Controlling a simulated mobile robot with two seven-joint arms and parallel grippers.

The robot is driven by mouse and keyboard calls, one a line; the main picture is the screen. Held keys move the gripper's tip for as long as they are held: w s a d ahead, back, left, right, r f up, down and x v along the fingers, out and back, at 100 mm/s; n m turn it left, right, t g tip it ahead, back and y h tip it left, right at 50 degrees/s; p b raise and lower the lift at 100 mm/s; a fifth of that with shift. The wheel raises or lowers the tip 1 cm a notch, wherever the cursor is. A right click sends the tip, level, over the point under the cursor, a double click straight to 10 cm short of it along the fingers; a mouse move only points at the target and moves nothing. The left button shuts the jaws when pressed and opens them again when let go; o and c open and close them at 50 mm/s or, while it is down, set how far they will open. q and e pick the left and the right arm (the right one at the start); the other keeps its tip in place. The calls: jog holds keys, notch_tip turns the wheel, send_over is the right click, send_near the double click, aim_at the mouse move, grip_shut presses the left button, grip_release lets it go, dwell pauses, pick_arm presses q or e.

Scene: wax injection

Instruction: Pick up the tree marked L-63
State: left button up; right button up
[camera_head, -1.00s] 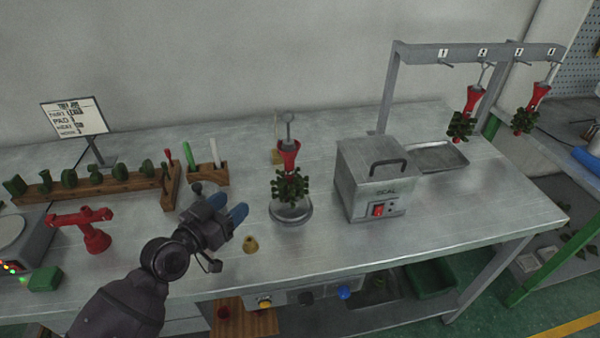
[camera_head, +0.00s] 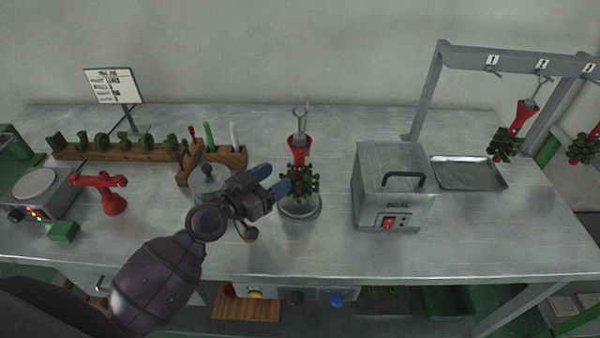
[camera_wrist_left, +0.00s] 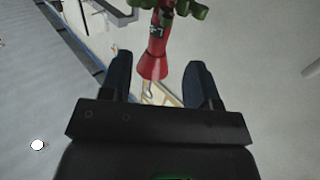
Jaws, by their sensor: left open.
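A wax tree with a red stem and cup (camera_head: 299,150), green parts and a metal hook on top stands upright on a round metal base (camera_head: 301,212). My left gripper (camera_head: 271,181) is open and empty, with its blue fingertips just left of this tree in the head view. In the left wrist view, a red stem and cup (camera_wrist_left: 152,66) show upside down between and beyond the open fingers (camera_wrist_left: 158,66). A small dark label (camera_wrist_left: 156,31) on the stem is too small to read surely. Two more red and green trees, one left (camera_head: 522,116) and one right (camera_head: 582,150), hang from the rack.
A metal box (camera_head: 392,180) with a red switch stands right of the tree, with a shallow tray (camera_head: 470,186) behind it. A wooden rack of green pieces (camera_head: 120,150) and a red clamp-like piece (camera_head: 108,194) are left. The rack (camera_head: 480,60) has numbered hooks.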

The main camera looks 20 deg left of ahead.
aim_at(295, 165)
pick_arm(q)
jog(key=x, duration=0.4)
jog(key=shift+d+r, duration=0.1)
jog(key=p+x, duration=0.1)
jog(key=x, duration=0.3)
jog(key=shift+w+d, duration=0.1)
jog(key=shift+w, duration=0.3)
jog(key=shift+w+d+f+p, duration=0.2)
jog(key=shift+w+f+p, duration=0.1)
jog(key=shift+w, duration=0.05)
pick_arm(e)
jog(key=shift+w+d+r, duration=0.1)
jog(key=shift+w+r, duration=0.1)
jog(key=shift+r, duration=0.35)
jog(key=shift+w+d+r, duration=0.1)
jog(key=shift+w+r, duration=0.1)
jog(key=shift+r, duration=0.35)
pick_arm(q)
jog(key=shift+c, duration=0.5)
pick_arm(e)
jog(key=shift+s, duration=0.15)
pick_arm(q)
jog(key=c, duration=0.5)
grip_shut()
pick_arm(e)
jog(key=shift+s+f, duration=0.1)
